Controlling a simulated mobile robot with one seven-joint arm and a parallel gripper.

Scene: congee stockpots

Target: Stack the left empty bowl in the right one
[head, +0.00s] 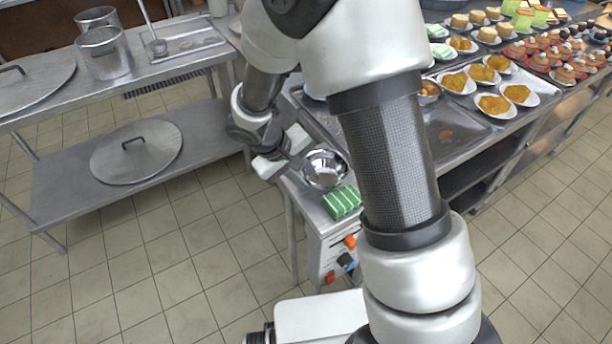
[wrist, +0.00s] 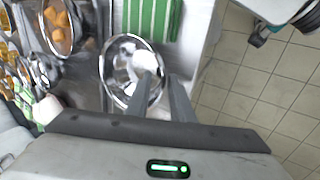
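A shiny, empty metal bowl (head: 325,169) stands upright on the steel counter's near end. It also shows in the wrist view (wrist: 122,66). My gripper (head: 285,153) is at the bowl's left in the head view. I cannot tell whether a finger touches the rim. A second empty bowl is not clear in the head view, where my arm hides part of the counter. A small shiny metal shape (wrist: 42,72) shows at left in the wrist view.
A green striped cloth (head: 342,202) lies close beside the bowl. A bowl of orange food (wrist: 58,27) is nearby. Plates of food (head: 507,101) fill the counter at right. A side table (head: 150,75) with pots and a lid stands at left, with open floor between.

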